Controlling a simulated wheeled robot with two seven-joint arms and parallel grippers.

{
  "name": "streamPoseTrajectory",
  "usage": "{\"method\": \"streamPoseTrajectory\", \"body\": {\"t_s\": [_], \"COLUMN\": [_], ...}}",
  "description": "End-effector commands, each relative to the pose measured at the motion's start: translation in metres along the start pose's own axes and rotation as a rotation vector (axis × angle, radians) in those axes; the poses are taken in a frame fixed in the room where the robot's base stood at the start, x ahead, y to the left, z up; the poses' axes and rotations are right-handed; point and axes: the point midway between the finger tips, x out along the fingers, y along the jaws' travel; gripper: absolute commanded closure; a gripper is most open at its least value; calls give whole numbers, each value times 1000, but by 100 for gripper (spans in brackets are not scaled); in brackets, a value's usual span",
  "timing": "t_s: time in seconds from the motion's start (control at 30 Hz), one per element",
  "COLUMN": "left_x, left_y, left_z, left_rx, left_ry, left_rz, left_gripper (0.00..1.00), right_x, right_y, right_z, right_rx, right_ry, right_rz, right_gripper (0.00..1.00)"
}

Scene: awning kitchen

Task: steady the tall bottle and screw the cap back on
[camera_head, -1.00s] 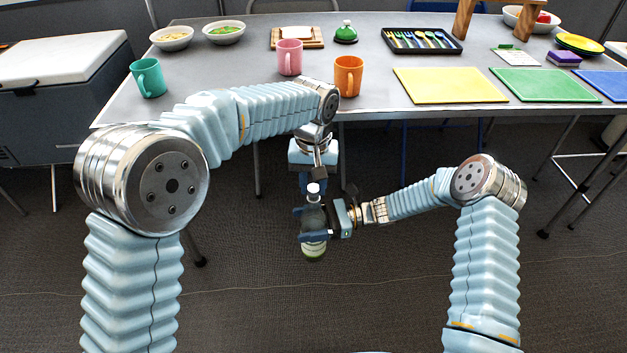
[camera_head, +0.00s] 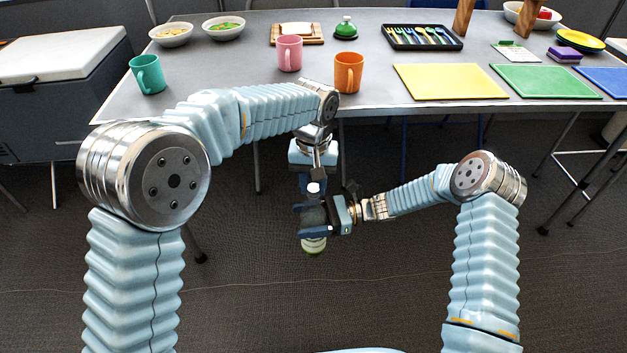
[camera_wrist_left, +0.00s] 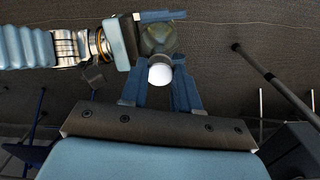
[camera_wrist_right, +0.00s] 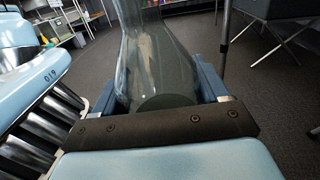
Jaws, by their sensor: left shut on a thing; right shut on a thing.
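The tall bottle (camera_head: 313,216) is dark, see-through glass with a pale green band low down. It is held upright in the air in front of the table. My right gripper (camera_head: 318,227) is shut around its body, and the glass fills the right wrist view (camera_wrist_right: 155,60) between the fingers. The white cap (camera_head: 313,188) is at the top of the bottle. My left gripper (camera_wrist_left: 160,80) is above the bottle and shut on the cap, which also shows in the left wrist view (camera_wrist_left: 160,74). I cannot tell whether the cap is threaded on the neck.
The grey table (camera_head: 220,85) stands behind my grippers. An orange mug (camera_head: 348,72) is close to its front edge, with a pink mug (camera_head: 289,53) behind and a yellow board (camera_head: 450,82) to the right. Below the bottle is open floor.

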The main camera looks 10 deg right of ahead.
Motion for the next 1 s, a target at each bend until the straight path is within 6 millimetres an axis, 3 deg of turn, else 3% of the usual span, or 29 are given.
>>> {"method": "streamPoseTrajectory", "body": {"t_s": [0.17,1.0], "left_x": [0,2], "left_y": [-1,0], "left_z": [0,-5], "left_rx": [336,3118], "left_ry": [-1,4], "left_rz": [4,6], "left_gripper": [97,97], "right_x": [0,0], "right_y": [0,0], "right_z": [0,0], "right_rx": [0,0], "right_ry": [0,0], "right_rz": [0,0], "right_gripper": [100,100]}}
